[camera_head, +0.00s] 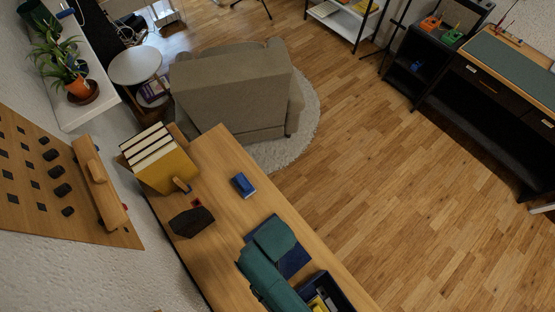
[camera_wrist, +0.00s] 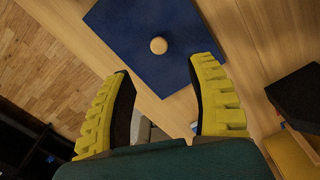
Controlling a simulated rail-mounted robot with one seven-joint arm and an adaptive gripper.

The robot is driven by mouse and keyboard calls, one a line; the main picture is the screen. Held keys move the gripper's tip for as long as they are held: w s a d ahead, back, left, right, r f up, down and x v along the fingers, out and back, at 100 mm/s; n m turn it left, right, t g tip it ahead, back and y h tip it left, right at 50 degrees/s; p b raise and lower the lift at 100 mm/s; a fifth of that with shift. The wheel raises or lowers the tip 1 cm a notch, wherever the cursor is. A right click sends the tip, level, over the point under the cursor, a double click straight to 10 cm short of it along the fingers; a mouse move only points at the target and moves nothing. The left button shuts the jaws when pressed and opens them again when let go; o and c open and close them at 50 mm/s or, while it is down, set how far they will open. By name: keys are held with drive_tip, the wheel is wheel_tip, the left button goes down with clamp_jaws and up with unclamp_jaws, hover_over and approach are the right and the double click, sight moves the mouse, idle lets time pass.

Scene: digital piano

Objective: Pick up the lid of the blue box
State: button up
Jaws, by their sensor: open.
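The lid is a flat dark blue square with a round wooden knob (camera_wrist: 158,46). In the wrist view the lid (camera_wrist: 125,25) lies on the wooden desk, just beyond my fingertips. My gripper (camera_wrist: 163,67) is open, with two yellow ridged fingers apart and nothing between them. In the head view my teal gripper (camera_head: 274,240) is over the lid (camera_head: 296,262) and covers much of it; the fingertips and knob are hidden there. The open dark blue box (camera_head: 345,298) stands beside the lid at the lower right, with yellow items inside, partly cut by the frame edge.
In the wrist view a black block (camera_wrist: 297,95) is at the right. An armchair (camera_head: 233,90) stands behind the desk.

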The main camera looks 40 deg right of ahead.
wheel_tip(320, 180, down, 10)
drive_tip(key=shift+d+f, duration=0.1)
drive_tip(key=shift+d, duration=0.05)
clamp_jaws()
idle(0.3)
